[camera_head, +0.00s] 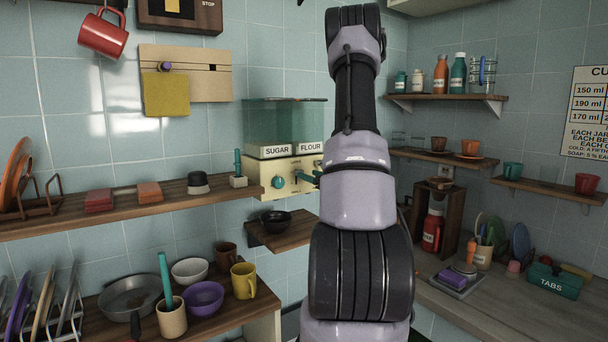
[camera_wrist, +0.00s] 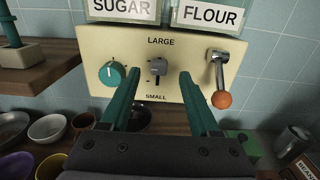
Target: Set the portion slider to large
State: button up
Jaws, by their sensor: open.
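The cream dispenser panel (camera_wrist: 120,45) fills the middle of the wrist view, and the dispenser also shows in the head view (camera_head: 258,172). The portion slider (camera_wrist: 158,67) is a dark knob on a short vertical slot, between LARGE above and SMALL below. The knob looks to be in the middle to upper part of the slot, short of the LARGE lettering. My gripper (camera_wrist: 159,75) is open, its two teal fingers pointing at the panel on either side of the slider. I cannot tell whether they touch it. In the head view my arm hides most of the gripper.
A teal dial (camera_wrist: 112,73) is left of the slider. A metal lever with an orange ball (camera_wrist: 221,98) is to the right, near the right finger. SUGAR and FLOUR bins sit above. A dark bowl (camera_head: 276,221) stands on the shelf below.

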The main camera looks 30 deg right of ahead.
jog(key=s, duration=0.5)
jog(key=shift+s, duration=0.4)
jog(key=a+r+n+g+y, duration=0.2)
jog(key=a+r+n+y, duration=0.25)
jog(key=a, duration=0.45)
jog(key=a+r+n+g+y, duration=0.25)
jog(key=a+n+y, duration=0.2)
jog(key=a, duration=0.35)
jog(key=s+a+r+n+g+y, duration=0.1)
jog(key=s+a+n+g, duration=0.35)
jog(key=a, duration=0.25)
jog(key=s+a+r+n+g, duration=0.1)
jog(key=s+a+n+g, duration=0.25)
jog(key=a+n, duration=0.2)
jog(key=s+r+n+t+h, duration=0.1)
jog(key=s+r+n+h, duration=0.4)
jog(key=s+n+h, duration=0.3)
jog(key=s+n, duration=0.3)
jog(key=n, duration=0.1)
jog(key=shift+s+r+n+t+h, duration=0.3)
jog(key=shift+s+r+t, duration=0.05)
